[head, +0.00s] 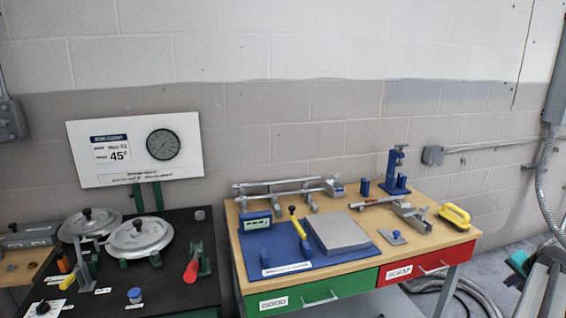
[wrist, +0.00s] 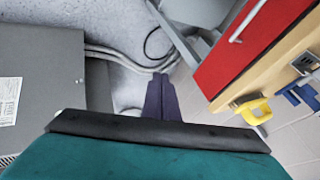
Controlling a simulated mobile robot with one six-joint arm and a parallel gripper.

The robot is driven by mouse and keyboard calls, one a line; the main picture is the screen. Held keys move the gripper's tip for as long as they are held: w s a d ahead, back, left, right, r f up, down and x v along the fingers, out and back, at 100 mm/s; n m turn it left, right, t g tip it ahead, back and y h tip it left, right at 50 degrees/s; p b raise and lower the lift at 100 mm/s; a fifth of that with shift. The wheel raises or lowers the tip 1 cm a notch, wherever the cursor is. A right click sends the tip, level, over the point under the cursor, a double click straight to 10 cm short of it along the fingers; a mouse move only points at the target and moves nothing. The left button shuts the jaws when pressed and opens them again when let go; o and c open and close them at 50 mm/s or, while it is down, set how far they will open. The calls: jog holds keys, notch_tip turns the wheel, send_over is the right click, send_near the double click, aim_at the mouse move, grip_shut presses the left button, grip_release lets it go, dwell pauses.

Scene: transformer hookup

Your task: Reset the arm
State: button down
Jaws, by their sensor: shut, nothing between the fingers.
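My gripper (wrist: 161,95) shows in the wrist view as two dark fingers held together, with nothing between them. It hangs over the floor beside the workbench, touching nothing that I can see. In the head view only part of my arm shows at the lower right edge, and the gripper's fingertips cannot be made out there.
A wooden workbench (head: 345,240) with a green drawer (head: 310,296) and a red drawer (head: 425,264) stands at centre right. It holds tools, a blue mat and a yellow-handled tool (head: 455,216). A black table (head: 165,295) stands left. Cables (head: 470,290) lie on the floor.

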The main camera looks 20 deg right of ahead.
jog(key=w+a+f+n+y, duration=0.2)
jog(key=w+a+f, duration=0.5)
jog(key=a+f, duration=0.4)
jog(key=w+a+f+n+g+y, duration=0.1)
jog(key=a+f+n, duration=0.1)
jog(key=a+f, duration=0.65)
jog(key=w+a+f+n+g+y, duration=0.1)
jog(key=a+f+n+g, duration=0.15)
jog(key=a, duration=1.15)
jog(key=w+a+f+n+g+y, duration=0.1)
jog(key=a+f, duration=0.6)
jog(key=a, duration=0.4)
jog(key=s+a+f+n+g, duration=0.2)
jog(key=s+a+f, duration=0.35)
jog(key=a, duration=0.45)
jog(key=s+a+f+n+g, duration=0.15)
jog(key=s+a+f, duration=0.35)
jog(key=a, duration=0.5)
jog(key=s+a+f+n+g, duration=0.1)
jog(key=s+a+n, duration=0.1)
jog(key=s+a, duration=0.3)
jog(key=s+a+f+n+g+h, duration=0.1)
jog(key=s+a, duration=0.4)
jog(key=s, duration=0.7)
jog(key=shift+s+a+n+g, duration=0.2)
jog(key=shift+a+n+g, duration=0.15)
jog(key=shift+n+g, duration=0.55)
jog(key=shift+f+t, duration=0.1)
jog(key=shift+t, duration=0.2)
